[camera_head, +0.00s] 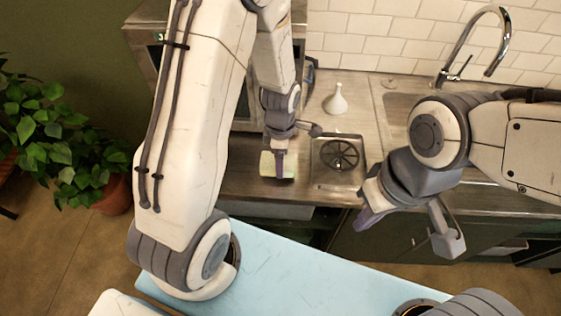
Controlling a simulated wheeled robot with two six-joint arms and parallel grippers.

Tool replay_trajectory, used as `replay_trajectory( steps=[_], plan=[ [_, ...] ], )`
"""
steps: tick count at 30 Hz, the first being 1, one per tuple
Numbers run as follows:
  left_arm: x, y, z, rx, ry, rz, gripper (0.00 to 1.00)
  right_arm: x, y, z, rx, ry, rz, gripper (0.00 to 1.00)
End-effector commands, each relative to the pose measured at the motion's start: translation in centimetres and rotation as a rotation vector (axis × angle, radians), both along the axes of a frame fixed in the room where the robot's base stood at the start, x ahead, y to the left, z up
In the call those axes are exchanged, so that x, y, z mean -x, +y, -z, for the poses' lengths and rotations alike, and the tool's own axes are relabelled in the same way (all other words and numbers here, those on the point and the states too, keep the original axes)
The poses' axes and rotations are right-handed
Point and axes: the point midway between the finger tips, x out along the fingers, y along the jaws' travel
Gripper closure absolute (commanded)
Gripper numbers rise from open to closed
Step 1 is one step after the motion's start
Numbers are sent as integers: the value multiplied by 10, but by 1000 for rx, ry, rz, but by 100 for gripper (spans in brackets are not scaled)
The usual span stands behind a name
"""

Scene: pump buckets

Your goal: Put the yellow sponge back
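A pale yellow sponge (268,165) lies on the counter left of the sink with the round drain, partly hidden by a finger of my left gripper. My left gripper (296,146) points down at the sponge with its fingers apart; one finger overlaps the sponge and the other stands off to the right. I cannot tell whether it touches the sponge. My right gripper (411,224) is open and empty, in front of the counter's front edge.
A small steel basin (323,178) with a round drain is beside the sponge. A white funnel-shaped vessel (336,100) stands behind it. A curved faucet (458,60) rises at a larger sink (397,101) on the right. A potted plant (113,195) is at left.

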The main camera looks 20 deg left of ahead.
Motion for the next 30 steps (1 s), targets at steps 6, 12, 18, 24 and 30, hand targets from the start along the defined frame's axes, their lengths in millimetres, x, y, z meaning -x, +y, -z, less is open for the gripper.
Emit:
replay_trajectory(
  steps=[6,12,18,24,30],
  plan=[
    [0,0,22,0,2,0,73,0,0,-6,0,0,0,100],
    [-1,-1,23,0,-1,1,73,0,0,-5,0,0,0,100],
    [-1,0,26,0,-1,0,13,0,0,-3,0,0,0,100],
    [-1,0,25,0,0,0,0,0,0,-3,0,0,0,100],
    [-1,0,19,0,-3,0,0,0,0,-5,0,0,0,100]
  ],
)
